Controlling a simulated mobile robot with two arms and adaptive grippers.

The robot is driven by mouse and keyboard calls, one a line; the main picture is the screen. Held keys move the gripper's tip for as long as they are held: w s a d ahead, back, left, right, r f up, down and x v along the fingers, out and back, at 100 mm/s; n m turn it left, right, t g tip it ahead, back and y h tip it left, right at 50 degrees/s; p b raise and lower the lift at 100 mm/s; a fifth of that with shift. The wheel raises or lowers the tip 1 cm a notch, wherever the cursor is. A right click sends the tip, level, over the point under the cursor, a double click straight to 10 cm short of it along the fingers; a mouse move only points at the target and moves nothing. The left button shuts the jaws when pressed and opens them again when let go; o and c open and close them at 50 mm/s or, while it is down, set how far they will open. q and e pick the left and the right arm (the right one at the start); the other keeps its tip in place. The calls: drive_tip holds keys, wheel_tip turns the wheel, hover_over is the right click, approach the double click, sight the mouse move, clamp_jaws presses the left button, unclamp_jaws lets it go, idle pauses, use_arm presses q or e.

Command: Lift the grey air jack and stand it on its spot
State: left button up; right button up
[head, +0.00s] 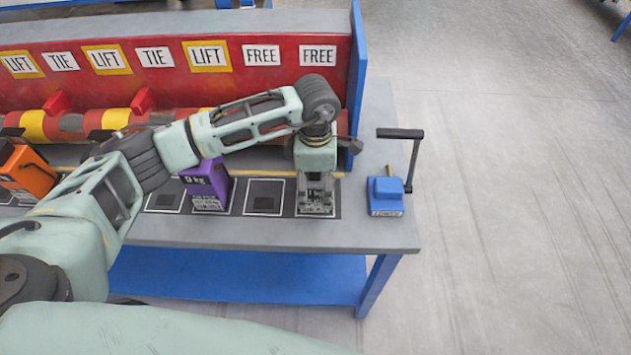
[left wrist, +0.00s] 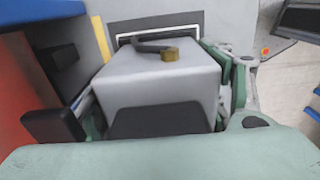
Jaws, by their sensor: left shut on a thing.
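The grey air jack (left wrist: 160,78) is a grey box with a brass fitting and a dark curved handle or hose on top. It fills the middle of the left wrist view. My left gripper (head: 316,188) points down over the rightmost white-outlined square (head: 334,214) and is shut on the jack, one finger on each side. In the head view the gripper mostly hides the jack. I cannot tell whether its base touches the table. The square's white outline shows beyond the jack in the left wrist view (left wrist: 160,29). My right gripper is not in view.
A purple jack (head: 207,184) and an orange jack (head: 27,175) stand on the strip to the left. Empty squares (head: 263,197) lie between. A blue crank box (head: 385,194) stands at right. Behind is a red panel (head: 225,80) with LIFT, TIE and FREE signs and a blue end post (head: 357,80).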

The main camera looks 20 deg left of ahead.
use_arm(q)
drive_tip(key=o, duration=2.1)
drive_tip(key=shift+o, duration=0.4)
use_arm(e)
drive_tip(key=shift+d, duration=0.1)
use_arm(q)
drive_tip(key=shift+s+f, duration=0.1)
wheel_tip(320, 180, up, 12)
drive_tip(key=shift+r, duration=0.15)
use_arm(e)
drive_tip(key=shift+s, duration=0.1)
